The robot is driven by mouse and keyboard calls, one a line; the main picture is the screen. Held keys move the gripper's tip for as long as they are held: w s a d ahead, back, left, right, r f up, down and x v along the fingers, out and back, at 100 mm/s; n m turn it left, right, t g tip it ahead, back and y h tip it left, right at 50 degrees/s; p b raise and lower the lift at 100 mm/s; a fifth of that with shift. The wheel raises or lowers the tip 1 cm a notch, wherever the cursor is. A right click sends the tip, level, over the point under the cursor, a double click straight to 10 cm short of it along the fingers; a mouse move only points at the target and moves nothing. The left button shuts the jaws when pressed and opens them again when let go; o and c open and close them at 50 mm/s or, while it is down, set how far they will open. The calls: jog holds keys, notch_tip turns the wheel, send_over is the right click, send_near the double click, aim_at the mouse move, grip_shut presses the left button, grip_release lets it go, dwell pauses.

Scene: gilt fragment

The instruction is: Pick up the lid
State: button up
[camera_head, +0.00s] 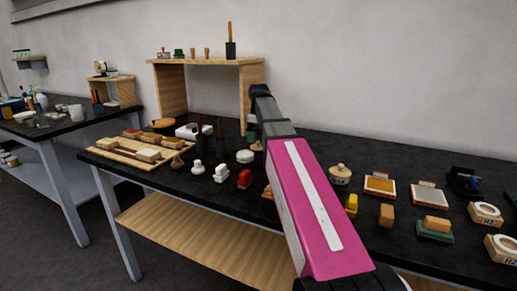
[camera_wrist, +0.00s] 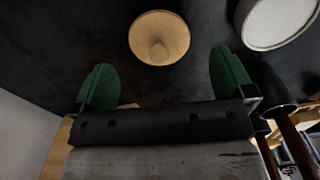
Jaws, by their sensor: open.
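A round light-wood piece with a raised central knob, which looks like the lid (camera_wrist: 160,38), lies on the dark bench in the wrist view. In the head view, a small wooden piece (camera_head: 257,146) beside my arm appears to be the same thing. My gripper (camera_wrist: 163,76) is open, its two green fingers spread wide with nothing between them. The lid is ahead of the fingertips, roughly centred between them and apart from both. In the head view my pink arm link hides part of the bench, and the gripper is mostly hidden.
A white round dish (camera_wrist: 278,18) lies right of the lid in the wrist view. Wooden-handled tools stand close to the right finger. A wooden shelf (camera_head: 215,61) stands behind. A lidded wooden pot (camera_head: 340,174) and several blocks and trays fill the bench's right.

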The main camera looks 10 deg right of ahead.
aim_at(259, 143)
jog(key=shift+f, duration=2.3)
jog(key=c, duration=0.9)
jog(key=shift+r, duration=0.2)
